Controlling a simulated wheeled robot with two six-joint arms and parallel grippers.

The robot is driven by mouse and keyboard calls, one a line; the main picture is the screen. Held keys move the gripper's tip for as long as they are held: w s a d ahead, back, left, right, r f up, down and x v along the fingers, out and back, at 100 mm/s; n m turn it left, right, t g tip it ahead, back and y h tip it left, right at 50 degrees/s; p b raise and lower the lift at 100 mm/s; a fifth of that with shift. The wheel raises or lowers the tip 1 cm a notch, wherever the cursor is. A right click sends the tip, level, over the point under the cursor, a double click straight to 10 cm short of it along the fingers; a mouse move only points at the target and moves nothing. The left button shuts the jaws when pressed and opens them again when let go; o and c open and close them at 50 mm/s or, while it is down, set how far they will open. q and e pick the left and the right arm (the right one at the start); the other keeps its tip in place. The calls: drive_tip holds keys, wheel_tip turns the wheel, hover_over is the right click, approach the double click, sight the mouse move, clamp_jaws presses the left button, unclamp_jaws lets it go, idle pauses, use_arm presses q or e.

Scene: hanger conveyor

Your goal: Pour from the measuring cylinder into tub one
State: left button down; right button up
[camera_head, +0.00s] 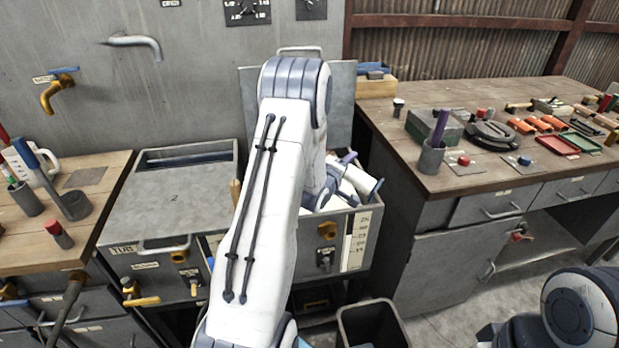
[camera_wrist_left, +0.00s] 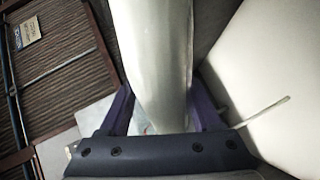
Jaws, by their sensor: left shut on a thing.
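My left arm crosses the middle of the head view and hides much of the tubs. My left gripper (camera_head: 361,174) is at the far side of the arm, above the right tub's rim. Its purple fingers are shut around a pale, whitish cylinder (camera_head: 350,182), which looks like the measuring cylinder. The cylinder (camera_wrist_left: 153,50) fills the middle of the left wrist view between the fingers of the gripper (camera_wrist_left: 160,112). Its mouth and contents are not clear. The right tub (camera_head: 335,248) has a marked scale on its front. The left tub (camera_head: 125,215) has a partly legible "TUB" label. My right gripper is out of view.
A workbench (camera_head: 440,180) with a grey pot (camera_head: 431,160) and tools stands to the right. A left bench (camera_head: 115,170) holds a white jug (camera_head: 45,165) and grey cups. A dark bin (camera_head: 372,325) stands on the floor in front. Taps (camera_head: 58,92) project from the wall.

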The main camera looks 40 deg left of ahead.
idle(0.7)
use_arm(q)
drive_tip(key=shift+f+n, duration=0.35)
drive_tip(key=shift+n, duration=0.05)
drive_tip(key=shift+f+h, duration=0.2)
drive_tip(key=shift+h, duration=0.1)
idle(0.4)
drive_tip(key=shift+f+n, duration=0.45)
drive_tip(key=shift+n, duration=0.15)
idle(0.6)
drive_tip(key=shift+a+f+n+h, duration=0.1)
drive_tip(key=shift+f+n+h, duration=0.1)
drive_tip(key=shift+n+h, duration=0.2)
idle(1.3)
